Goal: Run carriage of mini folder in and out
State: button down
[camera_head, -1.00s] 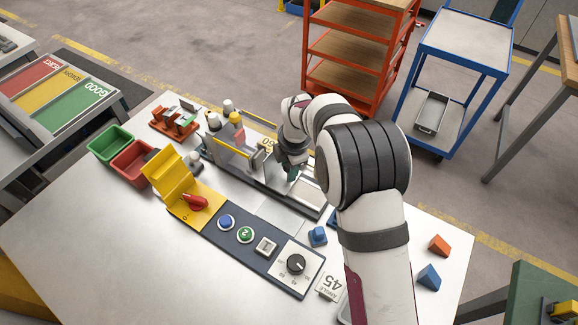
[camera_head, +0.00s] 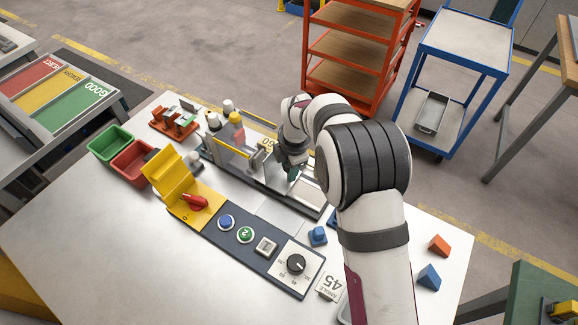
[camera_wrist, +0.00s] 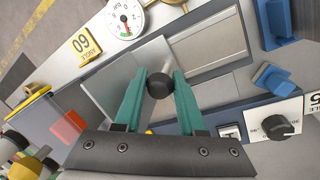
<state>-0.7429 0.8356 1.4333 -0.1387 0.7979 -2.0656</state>
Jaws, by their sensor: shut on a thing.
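The mini folder (camera_head: 222,160) stands on the white bench, left of my arm in the head view. My gripper (camera_wrist: 160,88) has its two green fingers on either side of a round black knob (camera_wrist: 160,84), and is shut on it. The knob sits in front of a grey metal plate (camera_wrist: 185,62) in the wrist view. In the head view my gripper (camera_head: 292,170) is at the folder's right part, and my wrist partly hides the carriage. I cannot tell how far along its travel the carriage is.
A control panel with a red switch (camera_head: 196,202), buttons and a black dial (camera_head: 296,264) lies in front of the folder. A green bin (camera_head: 110,145) and a red bin (camera_head: 133,163) stand left. Blue blocks (camera_head: 317,236) and an orange block (camera_head: 439,245) lie right. A dial gauge (camera_wrist: 124,19) is near the gripper.

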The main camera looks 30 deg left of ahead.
aim_at(275, 173)
jog(key=shift+a, duration=2.2)
jog(key=c, duration=0.8)
grip_release()
jog(key=d+r, duration=0.1)
jog(key=r, duration=0.4)
jog(key=s+r, duration=0.1)
jog(key=r, duration=0.4)
jog(key=d+r, duration=0.1)
jog(key=r, duration=0.4)
jog(key=shift+s+d+r, duration=0.3)
jog(key=shift+s+d, duration=0.05)
